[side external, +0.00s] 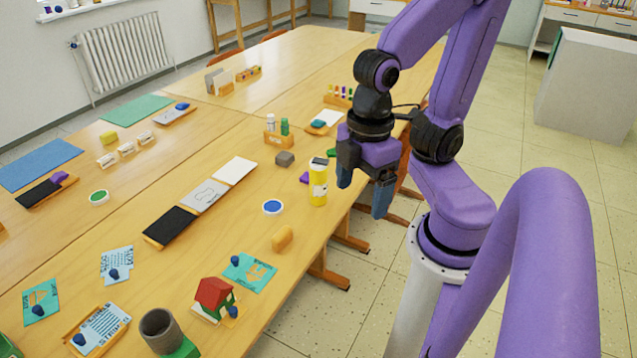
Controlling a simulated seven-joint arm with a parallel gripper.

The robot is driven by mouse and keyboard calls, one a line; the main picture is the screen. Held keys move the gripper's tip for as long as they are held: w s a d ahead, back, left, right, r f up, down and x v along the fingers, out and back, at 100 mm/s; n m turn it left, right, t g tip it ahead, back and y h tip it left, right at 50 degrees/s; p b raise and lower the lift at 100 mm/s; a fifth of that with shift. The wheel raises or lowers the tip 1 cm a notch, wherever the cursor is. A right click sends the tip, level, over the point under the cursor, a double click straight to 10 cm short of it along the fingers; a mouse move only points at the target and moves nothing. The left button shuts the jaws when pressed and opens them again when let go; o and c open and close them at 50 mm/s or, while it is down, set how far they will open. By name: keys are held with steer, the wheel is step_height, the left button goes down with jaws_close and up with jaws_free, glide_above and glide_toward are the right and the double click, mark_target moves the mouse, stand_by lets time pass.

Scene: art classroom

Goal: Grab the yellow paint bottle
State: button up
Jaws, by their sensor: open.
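A yellow paint bottle (318,185) stands upright on the wooden table near its right edge. One finger shows close to the bottle's upper right, but I cannot tell the gap in depth. A small purple object (304,178) shows just left of the bottle.
A blue paint dish (272,207), a grey block (285,159) and a yellow-orange block (282,238) lie near the bottle. A wooden holder (279,138) with small bottles stands behind. A red-roofed model house (213,297) is at the front. Bare table lies between the blue dish and bottle.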

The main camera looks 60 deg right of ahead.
step_height(320, 180, up, 4)
steer(key=w+a+f+m+t+y, duration=0.1)
steer(key=w+a+f+m+t, duration=0.15)
steer(key=w, duration=0.85)
steer(key=w+a+f+m+t+y, duration=0.15)
steer(key=w+a+m, duration=0.25)
steer(key=w, duration=0.6)
steer(key=w+d+m+t+h, duration=0.3)
steer(key=w+d+m+t, duration=0.35)
steer(key=w, duration=0.65)
step_height(320, 180, up, 4)
steer(key=m+t+h, duration=0.2)
steer(key=m+h, duration=0.7)
steer(key=h, duration=0.4)
glide_above(321, 177)
steer(key=v, duration=0.3)
step_height(321, 177, down, 26)
steer(key=shift+s+f, duration=0.1)
steer(key=shift+f, duration=0.15)
steer(key=shift+w+d, duration=0.25)
steer(key=shift+w, duration=0.05)
steer(key=shift+x, duration=3.35)
steer(key=c, duration=1.4)
